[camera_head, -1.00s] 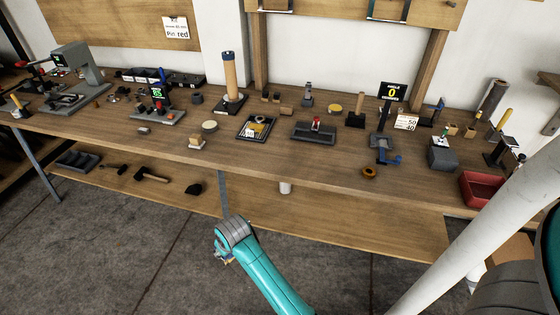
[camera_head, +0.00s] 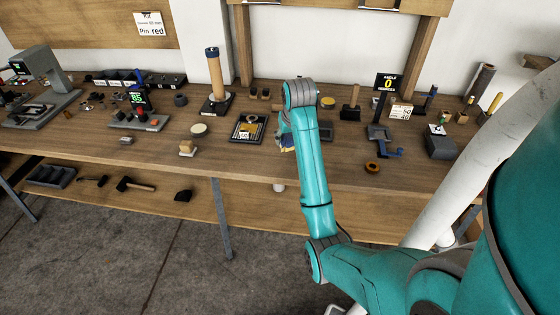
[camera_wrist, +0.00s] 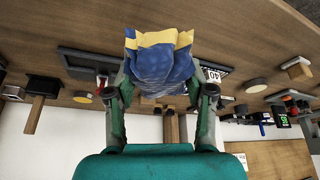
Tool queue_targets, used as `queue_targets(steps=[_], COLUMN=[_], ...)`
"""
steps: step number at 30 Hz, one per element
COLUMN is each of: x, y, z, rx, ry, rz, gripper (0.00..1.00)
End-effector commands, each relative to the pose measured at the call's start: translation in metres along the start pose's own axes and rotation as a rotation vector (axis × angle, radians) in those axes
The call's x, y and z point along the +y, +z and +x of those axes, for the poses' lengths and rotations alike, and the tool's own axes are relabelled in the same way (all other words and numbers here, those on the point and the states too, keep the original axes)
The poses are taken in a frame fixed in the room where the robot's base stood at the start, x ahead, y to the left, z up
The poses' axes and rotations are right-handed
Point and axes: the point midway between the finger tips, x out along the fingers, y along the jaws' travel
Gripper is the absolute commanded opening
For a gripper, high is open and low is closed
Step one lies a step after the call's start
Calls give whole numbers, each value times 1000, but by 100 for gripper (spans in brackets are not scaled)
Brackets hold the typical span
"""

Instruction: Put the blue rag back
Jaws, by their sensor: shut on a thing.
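The blue rag (camera_wrist: 160,65), crumpled with yellow edges, is held between the two fingers of my gripper (camera_wrist: 160,84) in the wrist view. My gripper is shut on it. In the head view a small part of the rag (camera_head: 287,142) shows below my wrist, over the front part of the workbench (camera_head: 230,165). My arm hides much of the gripper there. I cannot tell whether the rag touches the bench top. No place marked for the rag can be made out.
A dark square board (camera_head: 236,138) lies just left of my gripper. A dark tray (camera_head: 326,133) is partly hidden behind my arm. A blue-handled clamp (camera_head: 384,145) and an orange ring (camera_head: 373,167) are to the right. A wooden post (camera_head: 215,80) stands behind, left. The front left bench strip is mostly clear.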

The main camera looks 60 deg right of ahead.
Motion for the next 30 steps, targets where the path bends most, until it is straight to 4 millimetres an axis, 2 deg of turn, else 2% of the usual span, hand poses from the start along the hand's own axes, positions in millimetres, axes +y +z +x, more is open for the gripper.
queue_targets(steps=[10,17,24,30], x=[4,4,3,3], y=[20,25,37,37], z=[46,60,87,90], rx=[-5,-3,-3,0], ry=[2,2,2,2], rz=[6,5,5,5], gripper=[25,25,25,25])
